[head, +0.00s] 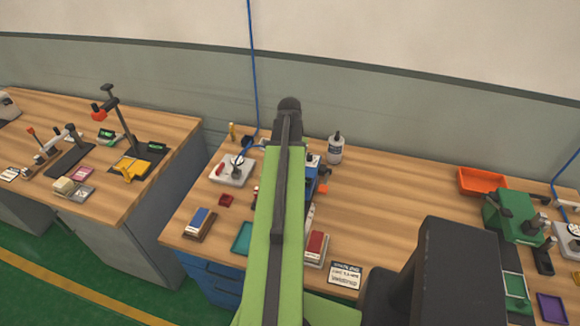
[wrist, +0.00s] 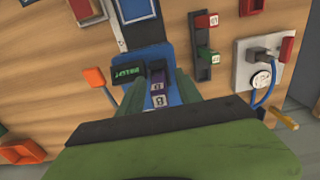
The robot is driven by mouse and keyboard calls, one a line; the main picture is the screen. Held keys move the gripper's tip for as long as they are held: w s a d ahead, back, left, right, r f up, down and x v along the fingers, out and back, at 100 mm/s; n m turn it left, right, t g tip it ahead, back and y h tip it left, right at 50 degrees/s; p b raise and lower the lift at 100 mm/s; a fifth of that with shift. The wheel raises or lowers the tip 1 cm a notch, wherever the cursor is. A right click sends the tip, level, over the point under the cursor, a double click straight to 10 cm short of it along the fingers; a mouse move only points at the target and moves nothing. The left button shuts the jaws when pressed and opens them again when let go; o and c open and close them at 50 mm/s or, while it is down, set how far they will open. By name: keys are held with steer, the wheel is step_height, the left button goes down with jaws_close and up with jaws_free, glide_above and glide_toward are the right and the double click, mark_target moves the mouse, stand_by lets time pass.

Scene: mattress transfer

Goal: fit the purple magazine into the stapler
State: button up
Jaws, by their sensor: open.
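A black display with green text (wrist: 128,73) sits on the stapler's left, near an orange paddle (wrist: 95,77). In the head view, the blue stapler (head: 312,171) is mostly hidden behind my arm, and my gripper cannot be made out.
A dark rack (wrist: 203,45) with red and green blocks stands right of the stapler. A white plate with a gauge (wrist: 262,65) and blue hose is farther right. An orange tray (head: 481,181) lies at the back right. The bench middle right of my arm is largely clear.

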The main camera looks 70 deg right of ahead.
step_height(320, 180, up, 17)
steer(key=p, duration=1.7)
steer(key=shift+r, duration=0.15)
